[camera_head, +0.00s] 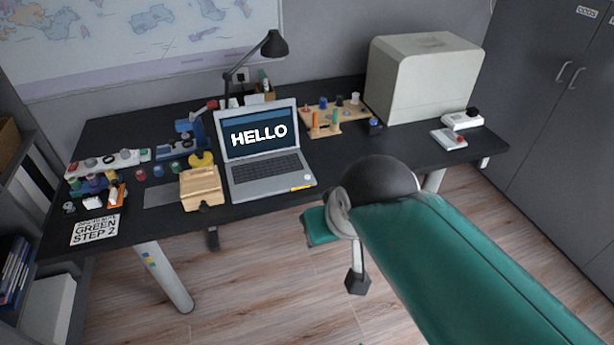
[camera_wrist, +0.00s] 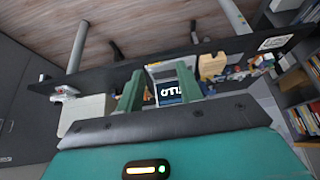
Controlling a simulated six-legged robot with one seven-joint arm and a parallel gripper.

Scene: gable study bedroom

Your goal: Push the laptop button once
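The laptop (camera_head: 270,178) stands open on the black desk, its screen (camera_head: 258,136) showing the word HELLO. A small yellow-orange mark (camera_head: 300,188) is on its front right corner; I cannot tell whether it is the button. In the wrist view the picture is upside down, and part of the laptop screen (camera_wrist: 170,92) shows between my fingers, with the keyboard mostly hidden. My gripper (camera_wrist: 159,72) has two green fingers standing apart with nothing between them, well short of the laptop. In the head view my green arm extends in front of the desk, right of the laptop.
A wooden box (camera_head: 202,188) stands left of the laptop. A desk lamp (camera_head: 272,45) is behind it. A wooden peg board (camera_head: 334,116) and a beige cabinet (camera_head: 424,78) are to the right. Open floor (camera_head: 250,285) lies before the desk (camera_head: 400,150).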

